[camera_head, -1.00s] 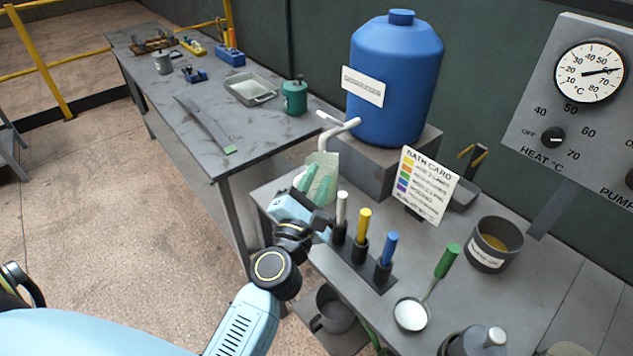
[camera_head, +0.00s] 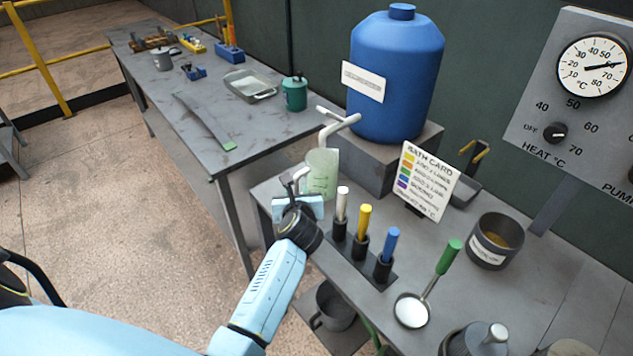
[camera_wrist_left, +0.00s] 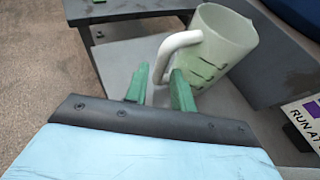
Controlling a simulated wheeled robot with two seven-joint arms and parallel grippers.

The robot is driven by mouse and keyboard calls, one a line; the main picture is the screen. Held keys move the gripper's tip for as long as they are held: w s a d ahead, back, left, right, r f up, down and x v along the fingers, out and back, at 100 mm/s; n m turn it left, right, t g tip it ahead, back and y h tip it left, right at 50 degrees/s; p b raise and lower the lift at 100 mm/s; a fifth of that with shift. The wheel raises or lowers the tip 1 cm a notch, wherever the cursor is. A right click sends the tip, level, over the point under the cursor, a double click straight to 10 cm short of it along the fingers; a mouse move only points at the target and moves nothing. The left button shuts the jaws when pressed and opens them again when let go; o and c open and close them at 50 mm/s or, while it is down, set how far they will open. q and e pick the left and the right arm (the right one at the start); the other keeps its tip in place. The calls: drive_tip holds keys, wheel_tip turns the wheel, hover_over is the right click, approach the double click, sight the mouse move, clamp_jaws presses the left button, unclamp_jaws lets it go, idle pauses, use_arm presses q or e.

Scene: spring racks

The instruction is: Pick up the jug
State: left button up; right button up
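The jug (camera_head: 322,174) is a translucent pale green vessel with a white handle. It stands upright at the left end of the near bench, below the white spout. It also shows in the left wrist view (camera_wrist_left: 228,42), where its handle (camera_wrist_left: 178,42) faces my gripper. My left gripper (camera_wrist_left: 159,80) is at the handle, with its two green fingers apart. The lower part of the handle lies between the fingers, with gaps visible beside it. In the head view my left gripper (camera_head: 298,190) is just left of the jug, its fingers mostly hidden. My right gripper is out of view.
A rack (camera_head: 362,262) with white, yellow and blue handled tools stands close to the right of my gripper. A blue tank (camera_head: 395,80) stands behind the jug. A bath card (camera_head: 427,180), a ladle (camera_head: 412,308) and a grey pot (camera_head: 495,242) are farther right.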

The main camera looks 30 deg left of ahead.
use_arm(q)
drive_tip(key=shift+r+b+x, duration=0.15)
drive_tip(key=shift+b+x, duration=0.05)
drive_tip(key=shift+x, duration=1.15)
drive_tip(key=shift+r+b+x, duration=0.15)
drive_tip(key=shift+r+x, duration=0.05)
drive_tip(key=shift+x, duration=1.1)
drive_tip(key=shift+w, duration=0.15)
drive_tip(key=shift+c, duration=0.2)
clamp_jaws()
